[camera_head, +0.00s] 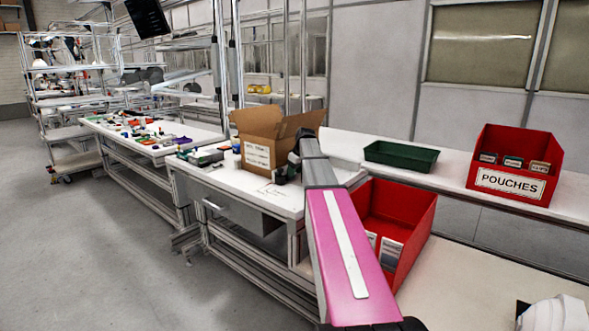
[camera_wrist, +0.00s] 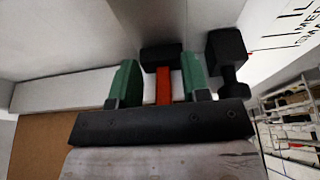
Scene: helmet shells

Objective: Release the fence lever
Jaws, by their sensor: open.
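In the wrist view a short red-orange upright piece with a black block on top, which looks like the fence lever (camera_wrist: 163,86), shows between the two green fingers of my gripper (camera_wrist: 159,84). The fingers are open, one on each side of the red piece, with a visible gap on both sides. I cannot tell how far the lever is from the fingers in depth. A separate black knob-like part (camera_wrist: 228,58) stands just right of the right finger. In the head view my arm hides the lever, and I cannot make out the gripper's fingers.
In the head view an open cardboard box (camera_head: 258,142) stands on the white workbench (camera_head: 285,197). A red bin (camera_head: 411,212) is right of my arm. A green tray (camera_head: 401,155) and a red POUCHES bin (camera_head: 517,160) sit on the back counter. Floor at left is clear.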

